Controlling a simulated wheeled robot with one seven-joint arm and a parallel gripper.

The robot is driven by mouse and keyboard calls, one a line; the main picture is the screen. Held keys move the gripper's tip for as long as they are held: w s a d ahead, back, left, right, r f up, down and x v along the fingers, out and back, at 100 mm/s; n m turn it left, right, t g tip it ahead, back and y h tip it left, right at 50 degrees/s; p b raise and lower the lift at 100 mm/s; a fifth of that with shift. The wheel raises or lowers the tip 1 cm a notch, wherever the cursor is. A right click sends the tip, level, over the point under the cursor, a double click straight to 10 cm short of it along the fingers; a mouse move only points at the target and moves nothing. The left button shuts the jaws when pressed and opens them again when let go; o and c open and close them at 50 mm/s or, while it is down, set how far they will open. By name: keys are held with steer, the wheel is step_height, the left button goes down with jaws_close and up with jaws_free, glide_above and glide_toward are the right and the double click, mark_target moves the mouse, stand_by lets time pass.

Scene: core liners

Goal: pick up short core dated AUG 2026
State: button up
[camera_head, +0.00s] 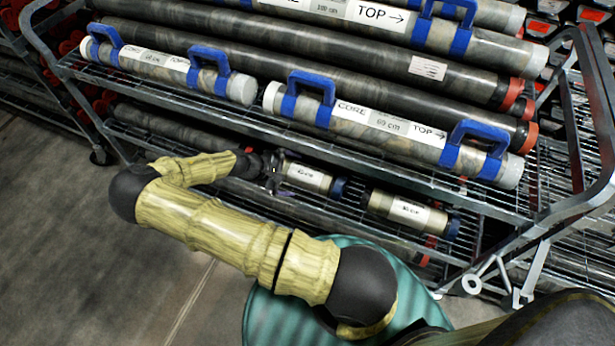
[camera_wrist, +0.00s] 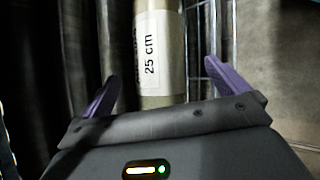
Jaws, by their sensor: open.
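My gripper (camera_head: 274,172) reaches to the lower shelf, at the left end of a short core (camera_head: 306,178) with a white label and a dark blue right end cap. In the wrist view the purple fingers (camera_wrist: 162,72) are open and apart. A pale core (camera_wrist: 157,20) labelled "25 cm" lies between them, ahead of the palm; whether the fingers reach around it cannot be told. A second short core (camera_head: 408,211) with a white label and blue right cap lies to the right on the same shelf. No date is readable on either label.
The upper wire shelf (camera_head: 400,165) holds long cores with blue handles (camera_head: 312,82) above my gripper. Dark tubes with red ends lie behind them. The cart's metal side frame (camera_head: 585,130) stands at right. Bare floor (camera_head: 60,230) is at left.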

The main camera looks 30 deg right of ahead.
mark_target(298, 175)
steer(key=shift+w, duration=0.1)
steer(key=shift+d+f, duration=0.2)
steer(key=shift+d, duration=0.05)
steer(key=x, duration=0.4)
steer(key=shift+d+f, duration=0.25)
steer(key=shift+d, duration=0.05)
steer(key=shift+a, duration=0.1)
steer(key=c, duration=1.8)
steer(key=shift+r, duration=0.15)
steer(key=shift+c, duration=0.9)
